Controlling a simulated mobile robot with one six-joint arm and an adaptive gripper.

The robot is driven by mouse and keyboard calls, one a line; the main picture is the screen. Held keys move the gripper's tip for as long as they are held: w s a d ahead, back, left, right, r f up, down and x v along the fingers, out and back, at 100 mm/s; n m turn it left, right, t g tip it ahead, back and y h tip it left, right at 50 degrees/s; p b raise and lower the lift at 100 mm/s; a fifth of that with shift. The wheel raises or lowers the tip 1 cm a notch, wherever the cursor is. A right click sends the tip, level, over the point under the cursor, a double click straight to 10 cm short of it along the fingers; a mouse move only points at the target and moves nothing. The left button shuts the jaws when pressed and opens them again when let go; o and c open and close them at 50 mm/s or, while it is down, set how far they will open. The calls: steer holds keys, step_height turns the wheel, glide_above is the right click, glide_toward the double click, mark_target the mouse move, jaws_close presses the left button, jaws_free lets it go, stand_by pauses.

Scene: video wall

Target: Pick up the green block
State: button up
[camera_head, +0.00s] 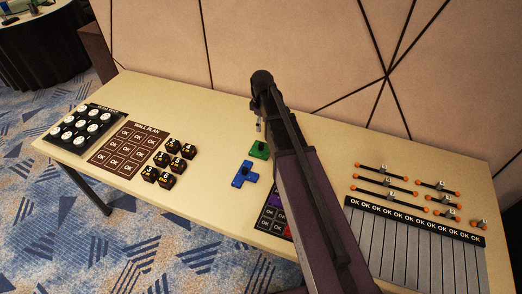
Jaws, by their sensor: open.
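The green block (259,150) lies on the beige table (225,107), a little left of my arm. A blue block (243,174) lies just in front of it and to its left. My gripper (259,127) shows small at the far end of my dark arm, above and behind the green block in the picture. It is open, with nothing seen in it. The gap between gripper and block is hard to judge from this view. My arm hides part of the table to the right of the block.
Several black numbered cubes (164,166) stand left of the blocks, beside the brown wall plan board (128,146). A board with coloured cells (273,213) is partly hidden by my arm. Orange-tipped rods (385,168) and a grey slotted panel (410,250) lie at right. The table's back left is clear.

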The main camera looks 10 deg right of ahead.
mark_target(261, 144)
stand_by(0.4)
step_height(261, 144, down, 9)
steer(key=b, duration=0.8)
steer(key=shift+w+r+b, duration=0.1)
steer(key=shift+r+b, duration=0.05)
steer(key=shift+b, duration=0.15)
stand_by(0.3)
steer(key=f+b, duration=0.3)
steer(key=shift+w+f+b, duration=0.3)
steer(key=shift+w, duration=0.05)
steer(key=shift+f+b, duration=0.8)
jaws_close()
